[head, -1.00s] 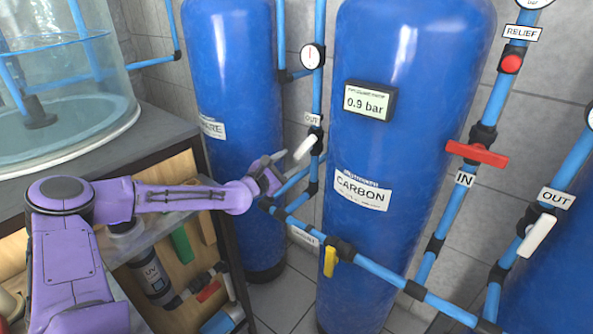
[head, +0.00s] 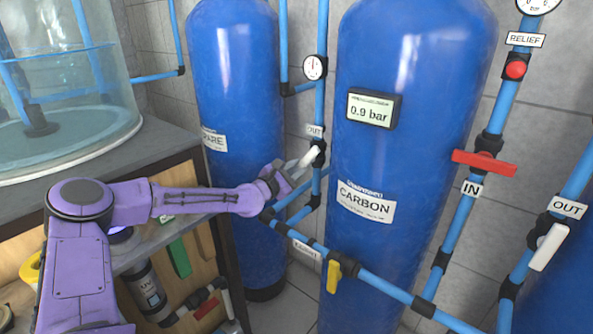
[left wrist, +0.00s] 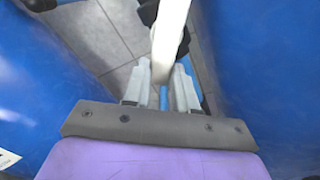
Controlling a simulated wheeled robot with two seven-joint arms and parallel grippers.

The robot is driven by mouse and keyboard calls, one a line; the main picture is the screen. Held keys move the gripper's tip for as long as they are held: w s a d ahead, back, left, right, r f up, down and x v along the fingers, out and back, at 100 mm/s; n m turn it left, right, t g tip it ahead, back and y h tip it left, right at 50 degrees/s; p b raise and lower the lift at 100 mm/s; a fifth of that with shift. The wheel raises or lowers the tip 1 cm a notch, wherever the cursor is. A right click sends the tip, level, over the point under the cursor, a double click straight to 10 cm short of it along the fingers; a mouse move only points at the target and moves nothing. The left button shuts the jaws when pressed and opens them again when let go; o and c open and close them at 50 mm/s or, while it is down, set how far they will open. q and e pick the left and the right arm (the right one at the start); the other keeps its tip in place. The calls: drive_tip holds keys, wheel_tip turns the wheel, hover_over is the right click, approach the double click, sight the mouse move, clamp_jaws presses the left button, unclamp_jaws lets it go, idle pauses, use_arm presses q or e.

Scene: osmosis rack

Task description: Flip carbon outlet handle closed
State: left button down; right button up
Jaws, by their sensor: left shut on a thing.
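The white outlet handle (head: 309,156) sits on the blue pipe between the two tanks, just below an OUT label (head: 315,131) and left of the tank marked CARBON (head: 366,202). It slants down and left from its valve. My left gripper (head: 284,177) is at the handle's lower end and is shut on it. In the left wrist view the white handle (left wrist: 170,40) runs down between the two grey fingers (left wrist: 161,88). The handle's tip is partly hidden by the fingers. My right gripper is not in view.
A red handle (head: 484,163) at the IN label and another white handle (head: 549,246) stand to the right. A yellow handle (head: 334,276) hangs on the lower pipe. A bench with a clear water tank (head: 70,90) is at the left, beside my left arm.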

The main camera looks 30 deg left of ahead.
use_arm(q)
drive_tip(key=shift+a, duration=0.1)
drive_tip(key=shift+a+r+m+b, duration=0.2)
drive_tip(key=shift+m+b, duration=0.15)
drive_tip(key=shift+m, duration=0.65)
drive_tip(key=shift+a+r+m+b, duration=0.15)
drive_tip(key=shift+r+m, duration=0.3)
drive_tip(key=shift+m, duration=1)
drive_tip(key=shift+a+r+m+b, duration=0.15)
drive_tip(key=shift+r+m, duration=0.25)
drive_tip(key=shift+m, duration=1)
drive_tip(key=shift+a+r+m, duration=0.2)
drive_tip(key=shift+r+m, duration=0.25)
drive_tip(key=shift+m, duration=1)
drive_tip(key=c, duration=0.9)
unclamp_jaws()
